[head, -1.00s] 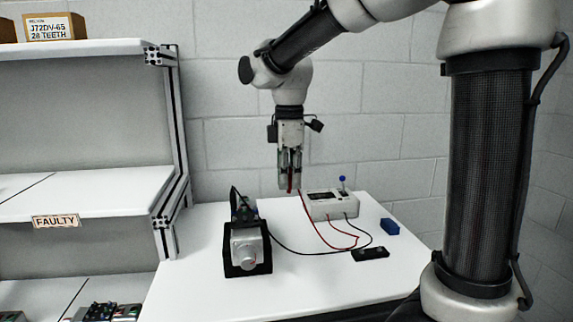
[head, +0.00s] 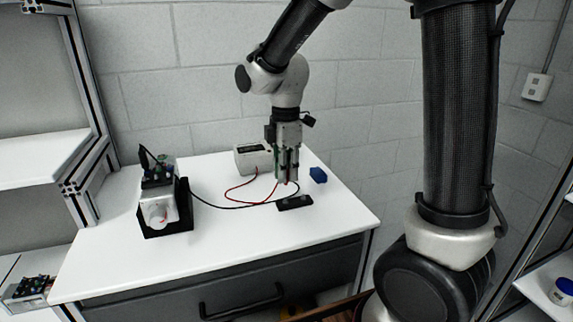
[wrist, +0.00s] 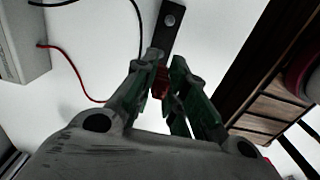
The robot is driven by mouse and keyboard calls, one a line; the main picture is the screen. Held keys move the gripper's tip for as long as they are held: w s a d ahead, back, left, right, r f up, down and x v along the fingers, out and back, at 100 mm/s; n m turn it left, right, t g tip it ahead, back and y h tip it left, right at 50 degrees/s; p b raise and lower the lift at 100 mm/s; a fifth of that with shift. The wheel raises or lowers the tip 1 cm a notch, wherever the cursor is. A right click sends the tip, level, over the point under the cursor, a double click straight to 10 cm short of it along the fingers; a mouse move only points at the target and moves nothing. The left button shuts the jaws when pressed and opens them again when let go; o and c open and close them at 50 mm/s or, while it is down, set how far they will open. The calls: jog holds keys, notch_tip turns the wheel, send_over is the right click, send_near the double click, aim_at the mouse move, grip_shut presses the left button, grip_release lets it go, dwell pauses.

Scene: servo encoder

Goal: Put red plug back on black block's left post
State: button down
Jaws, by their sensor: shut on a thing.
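My gripper (head: 287,180) is shut on the red plug (wrist: 160,82), which shows between the green-lined fingers in the wrist view. In the head view the fingers point down just behind the black block (head: 295,203), close to its left end. The black block lies flat on the table and also shows in the wrist view (wrist: 165,42), with one round silver post (wrist: 169,20) at its far end. The fingers and plug hide its near end, so the other post is not visible. I cannot tell whether the plug touches the block.
A white box (head: 251,158) with red and black leads stands behind left of my gripper. A blue block (head: 318,175) lies to the right. A motor unit in a black stand (head: 165,222) is at the left. The table's front (head: 230,245) is clear.

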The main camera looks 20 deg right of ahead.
aim_at(286, 199)
jog(key=shift+f, duration=2.65)
jog(key=shift+f, duration=0.15)
jog(key=c, duration=2.2)
grip_release()
jog(key=o, duration=0.8)
jog(key=shift+o, duration=0.2)
jog(key=shift+r, duration=3.55)
